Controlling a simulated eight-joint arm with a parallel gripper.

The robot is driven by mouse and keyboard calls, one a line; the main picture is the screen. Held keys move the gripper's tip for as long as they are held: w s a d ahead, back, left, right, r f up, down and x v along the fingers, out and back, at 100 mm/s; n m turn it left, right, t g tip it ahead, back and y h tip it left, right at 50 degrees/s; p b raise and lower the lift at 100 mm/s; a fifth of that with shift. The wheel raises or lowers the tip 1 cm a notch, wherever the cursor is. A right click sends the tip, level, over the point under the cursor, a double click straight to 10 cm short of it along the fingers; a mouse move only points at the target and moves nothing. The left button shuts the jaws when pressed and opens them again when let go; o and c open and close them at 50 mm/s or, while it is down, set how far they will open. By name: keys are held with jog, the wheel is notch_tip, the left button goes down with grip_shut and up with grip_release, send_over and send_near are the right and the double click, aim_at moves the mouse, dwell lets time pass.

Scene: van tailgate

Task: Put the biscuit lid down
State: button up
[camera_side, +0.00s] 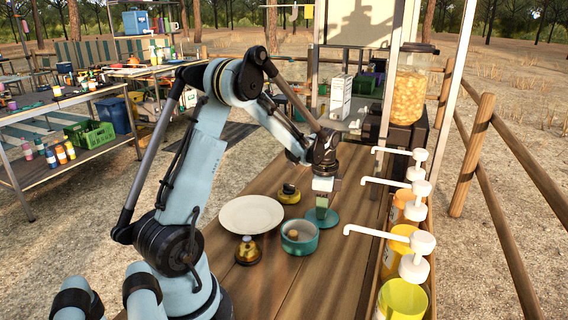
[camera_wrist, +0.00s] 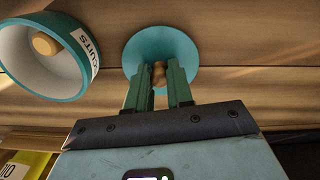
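The biscuit lid (camera_side: 331,219) is a flat teal disc with a brown knob; in the wrist view the lid (camera_wrist: 182,45) lies level just beyond my fingertips. My gripper (camera_side: 321,210) points down over it. In the wrist view its green fingers (camera_wrist: 160,74) stand on either side of the knob and appear closed on it. The lid is at or very near the wooden top; I cannot tell whether it touches. The teal biscuit tin (camera_side: 299,248) stands open just left of the lid, with a round biscuit inside; its label shows in the wrist view (camera_wrist: 84,48).
A cream plate (camera_side: 250,214) lies left of the tin. Small jars with dark tops stand before (camera_side: 248,252) and behind (camera_side: 289,194) it. A large jar (camera_side: 408,88) stands at the back.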

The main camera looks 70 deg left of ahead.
jog(key=o, duration=0.4)
notch_tip(320, 180, up, 12)
jog(key=s+d+n+t, duration=0.3)
jog(key=s+d, duration=0.1)
jog(key=d, duration=0.6)
jog(key=s+d+n+t, duration=0.4)
jog(key=d, duration=0.6)
jog(key=shift+s+r, duration=0.2)
jog(key=shift+r, duration=0.15)
